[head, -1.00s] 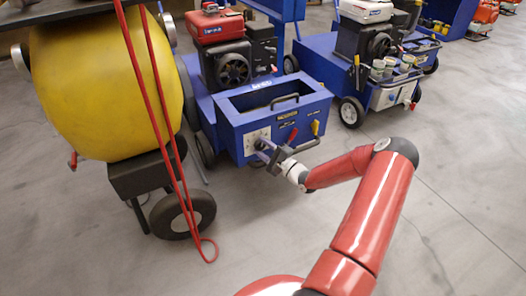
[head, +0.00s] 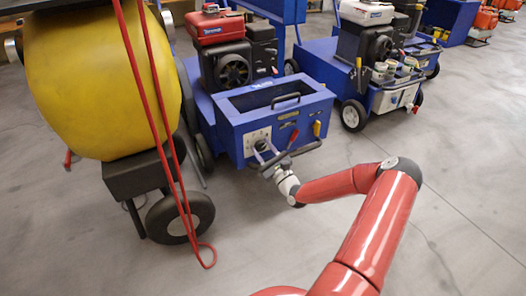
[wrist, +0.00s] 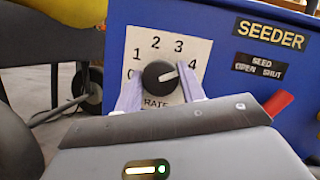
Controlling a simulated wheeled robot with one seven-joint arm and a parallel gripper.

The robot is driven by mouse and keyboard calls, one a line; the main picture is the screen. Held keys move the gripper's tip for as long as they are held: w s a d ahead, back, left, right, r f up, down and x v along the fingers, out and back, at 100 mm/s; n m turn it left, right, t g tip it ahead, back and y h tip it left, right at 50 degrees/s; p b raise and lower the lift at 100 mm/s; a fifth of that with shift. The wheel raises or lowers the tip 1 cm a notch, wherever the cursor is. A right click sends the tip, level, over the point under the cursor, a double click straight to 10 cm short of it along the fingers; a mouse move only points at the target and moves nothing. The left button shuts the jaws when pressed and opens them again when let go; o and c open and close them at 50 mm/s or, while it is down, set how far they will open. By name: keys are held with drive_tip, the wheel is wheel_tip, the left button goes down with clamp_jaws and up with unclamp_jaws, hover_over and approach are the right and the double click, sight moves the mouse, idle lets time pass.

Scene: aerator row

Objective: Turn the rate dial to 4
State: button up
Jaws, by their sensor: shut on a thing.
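The rate dial (wrist: 160,77) is a round black knob on a white plate (wrist: 150,47) marked 0 to 4, on the front of the blue seeder box. Its pale pointer mark faces right and slightly up, roughly towards the 4. My gripper (wrist: 160,88) has one light finger on each side of the knob and is shut on it. In the head view my gripper (head: 263,152) reaches the dial (head: 261,144) from the front right. The fingertips partly cover the plate's lower edges, and the 0 is partly hidden.
A red lever (wrist: 278,103) sits right of the dial under the SEED OPEN SHUT label. A yellow lever (head: 316,128) and a black handle bar (head: 303,149) are close by. A yellow drum (head: 100,85) with red cords stands left.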

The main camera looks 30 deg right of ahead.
drive_tip(key=shift+m, duration=0.4)
drive_tip(key=o, duration=0.9)
drive_tip(key=shift+o, duration=0.2)
drive_tip(key=shift+s, duration=0.1)
drive_tip(key=v, duration=0.7)
drive_tip(key=shift+s+f, duration=0.2)
drive_tip(key=shift+s, duration=0.15)
